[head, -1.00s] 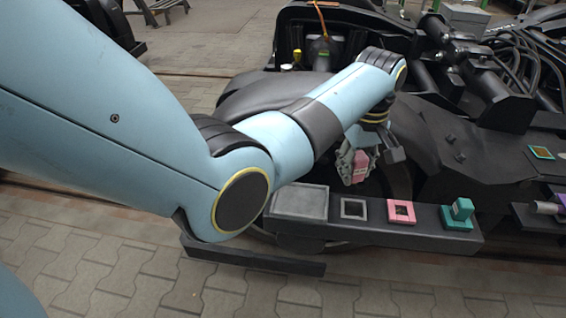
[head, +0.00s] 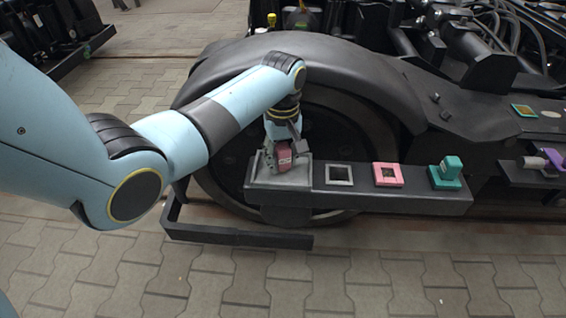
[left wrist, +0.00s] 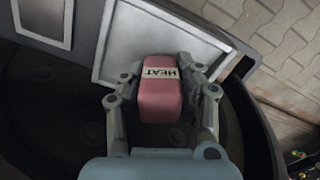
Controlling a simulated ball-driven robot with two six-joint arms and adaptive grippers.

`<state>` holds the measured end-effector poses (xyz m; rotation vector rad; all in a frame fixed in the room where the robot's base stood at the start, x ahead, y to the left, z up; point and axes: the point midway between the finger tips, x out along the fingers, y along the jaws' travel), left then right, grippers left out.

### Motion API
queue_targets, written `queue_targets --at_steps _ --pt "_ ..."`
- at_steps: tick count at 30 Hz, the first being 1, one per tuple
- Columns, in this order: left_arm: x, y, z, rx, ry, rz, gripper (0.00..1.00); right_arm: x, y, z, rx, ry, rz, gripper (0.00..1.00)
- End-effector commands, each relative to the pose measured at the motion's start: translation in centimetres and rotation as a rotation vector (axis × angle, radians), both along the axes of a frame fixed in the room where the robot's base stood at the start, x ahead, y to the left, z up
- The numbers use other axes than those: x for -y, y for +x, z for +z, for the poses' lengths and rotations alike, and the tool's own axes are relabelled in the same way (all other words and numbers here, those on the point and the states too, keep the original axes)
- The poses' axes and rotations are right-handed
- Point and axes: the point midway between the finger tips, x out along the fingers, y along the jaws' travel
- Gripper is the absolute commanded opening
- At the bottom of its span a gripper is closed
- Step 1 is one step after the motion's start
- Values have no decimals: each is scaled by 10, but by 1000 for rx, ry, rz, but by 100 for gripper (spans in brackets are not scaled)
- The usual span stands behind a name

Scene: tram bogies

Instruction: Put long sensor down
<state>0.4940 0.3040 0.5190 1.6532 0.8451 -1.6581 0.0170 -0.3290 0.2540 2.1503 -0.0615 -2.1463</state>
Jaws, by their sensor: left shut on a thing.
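My left gripper (head: 281,160) is shut on a pink block (head: 284,157), the sensor, over the grey square tray (head: 262,183) at the left end of the black ledge. In the left wrist view, the pink sensor (left wrist: 160,95) has a white label reading "HEAT" and sits between both fingers of my left gripper (left wrist: 162,90). The grey tray (left wrist: 150,40) lies behind and below it. Whether the sensor touches the tray I cannot tell. My right gripper is not in view.
The black ledge (head: 400,200) also bears a grey square frame (head: 339,175), a pink square frame (head: 388,175) and a teal block in a teal frame (head: 446,176). A large wheel (head: 340,130) stands behind the ledge. Paved floor lies in front.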

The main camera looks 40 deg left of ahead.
Motion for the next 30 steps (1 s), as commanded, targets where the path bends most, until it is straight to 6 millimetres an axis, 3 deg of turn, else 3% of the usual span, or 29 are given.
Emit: queue_targets --at_steps 11,12,16,26,30 --pt "0 1 -5 2 0 0 0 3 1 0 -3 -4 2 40" --pt "0 1 -5 2 0 0 37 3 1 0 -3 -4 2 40" --pt "0 1 -5 2 0 0 54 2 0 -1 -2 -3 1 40" --pt "0 1 -1 3 0 0 56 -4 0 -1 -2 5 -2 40" --pt "0 2 22 6 0 0 56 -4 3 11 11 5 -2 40"
